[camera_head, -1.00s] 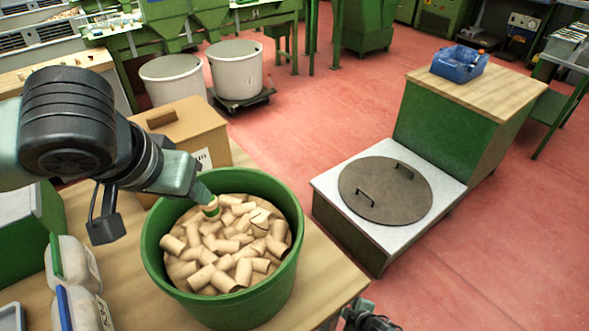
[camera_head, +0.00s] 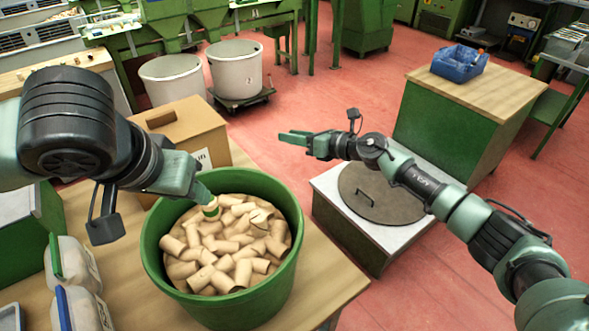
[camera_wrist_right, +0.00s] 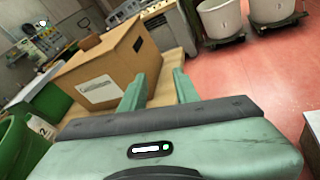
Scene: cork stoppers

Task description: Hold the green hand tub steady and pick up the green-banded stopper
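The green tub (camera_head: 283,262) stands on the wooden table, full of cork stoppers. The green-banded stopper (camera_head: 211,210) lies on top of the corks near the tub's back-left wall. My left gripper (camera_head: 203,190) reaches over the tub's back-left rim, its fingertips right by that stopper. I cannot tell whether its fingers close on the rim. My right gripper (camera_head: 292,138) is in the air to the right of and beyond the tub, pointing left. In the right wrist view its two fingers (camera_wrist_right: 158,92) are apart with nothing between them. A green edge, likely the tub (camera_wrist_right: 20,150), shows at lower left.
A cardboard box (camera_head: 188,128) stands behind the tub and shows large in the right wrist view (camera_wrist_right: 105,62). White jugs (camera_head: 75,290) stand left of the tub. A round lid (camera_head: 365,200) on a low bench lies under my right arm. The table right of the tub is bare.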

